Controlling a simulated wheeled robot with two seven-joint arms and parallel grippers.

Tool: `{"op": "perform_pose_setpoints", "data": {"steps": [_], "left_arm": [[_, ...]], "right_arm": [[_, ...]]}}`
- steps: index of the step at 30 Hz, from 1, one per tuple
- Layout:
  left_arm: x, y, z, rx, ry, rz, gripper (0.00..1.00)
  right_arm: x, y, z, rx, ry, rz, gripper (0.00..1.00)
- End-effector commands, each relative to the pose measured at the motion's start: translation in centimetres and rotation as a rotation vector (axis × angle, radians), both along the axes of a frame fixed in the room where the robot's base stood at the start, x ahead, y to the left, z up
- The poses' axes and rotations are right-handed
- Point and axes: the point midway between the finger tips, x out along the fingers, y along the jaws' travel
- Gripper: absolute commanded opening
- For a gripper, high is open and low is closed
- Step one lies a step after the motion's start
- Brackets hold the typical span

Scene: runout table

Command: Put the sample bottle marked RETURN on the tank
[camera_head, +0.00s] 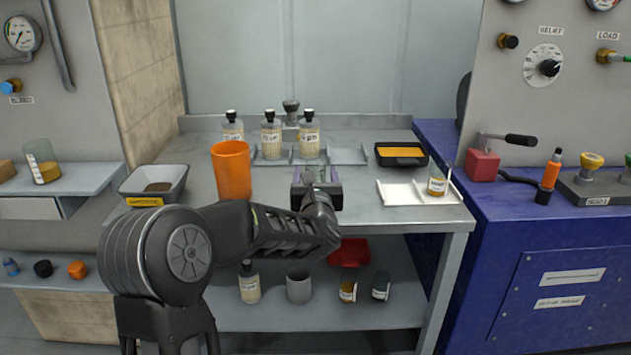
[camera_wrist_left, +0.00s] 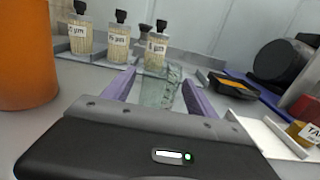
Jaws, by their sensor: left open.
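My left gripper (camera_head: 318,178) is open above the front of the grey table, its purple fingers on either side of a clear greenish glass vessel (camera_wrist_left: 160,88). I cannot tell whether they touch it, and no label on it shows. A small amber-filled sample bottle (camera_head: 437,184) stands on the white tray (camera_head: 403,193) at the right; its label starts "TA" in the left wrist view (camera_wrist_left: 304,132). No label legibly reads RETURN. Two small labelled jars, one amber (camera_head: 348,291) and one dark (camera_head: 380,286), stand on the lower shelf. My right gripper is not in view.
Three black-capped bottles (camera_head: 271,137) stand in a rack at the back. An orange cup (camera_head: 232,171) is close left of my gripper. A grey bin (camera_head: 153,184) is further left, a black-and-yellow tray (camera_head: 401,154) back right. The blue bench (camera_head: 540,230) adjoins the table.

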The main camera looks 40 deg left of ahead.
Motion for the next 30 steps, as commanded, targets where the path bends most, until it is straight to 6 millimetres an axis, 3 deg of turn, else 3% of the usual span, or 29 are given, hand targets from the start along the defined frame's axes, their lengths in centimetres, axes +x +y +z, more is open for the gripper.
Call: {"op": "perform_pose_setpoints", "data": {"steps": [7, 25, 30], "left_arm": [[2.3, 1.8, 0.0, -0.001, 0.001, 0.001, 0.66], [2.3, 1.8, 0.0, -0.001, 0.0, 0.0, 0.66], [2.3, 1.8, 0.0, -0.001, 0.0, 0.0, 0.52]], "right_arm": [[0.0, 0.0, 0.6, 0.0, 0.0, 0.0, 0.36], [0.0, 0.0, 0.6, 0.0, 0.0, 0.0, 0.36], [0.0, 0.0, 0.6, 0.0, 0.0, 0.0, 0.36]]}}
